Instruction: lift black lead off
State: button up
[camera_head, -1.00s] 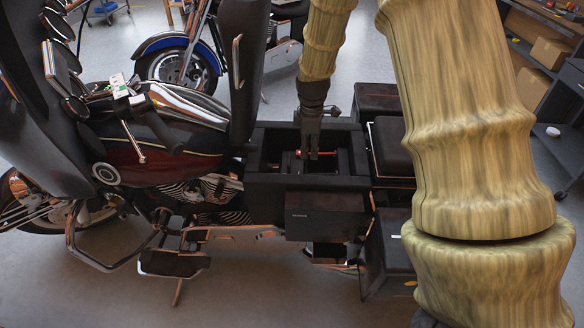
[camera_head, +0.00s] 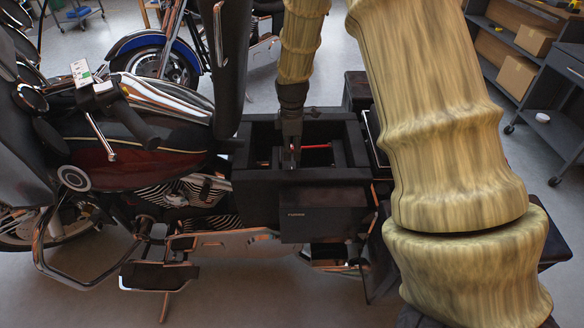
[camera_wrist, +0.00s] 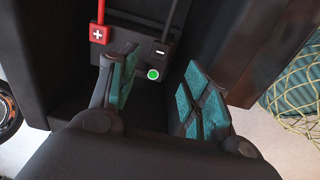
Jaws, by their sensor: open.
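The black lead (camera_wrist: 170,20) runs down to a terminal block marked minus (camera_wrist: 162,48) in the wrist view. The red lead (camera_wrist: 101,12) ends at a red block marked plus (camera_wrist: 98,34) to its left; it also shows in the head view (camera_head: 317,146). The dark battery top (camera_wrist: 128,40) carries a green dot (camera_wrist: 153,73). My gripper (camera_wrist: 162,66) is open, its teal-padded fingers on either side of the minus block's line of sight. Contact cannot be told. In the head view my gripper (camera_head: 291,156) reaches down into the open bay, and the black lead cannot be made out.
The dark walls of the bay (camera_head: 255,160) surround my gripper closely. The motorcycle's tank (camera_head: 165,125) lies to the left. A second motorcycle with a blue fender (camera_head: 155,42) stands behind. Shelves with boxes (camera_head: 515,75) are at the right. Netting (camera_wrist: 297,95) shows in the wrist view.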

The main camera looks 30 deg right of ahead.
aim_at(292, 166)
jog(key=f, duration=0.6)
jog(key=f+b, duration=0.1)
jog(key=f, duration=0.2)
jog(key=shift+w+d+f, duration=0.1)
jog(key=shift+w+d, duration=0.2)
jog(key=shift+w, duration=0.1)
grip_shut()
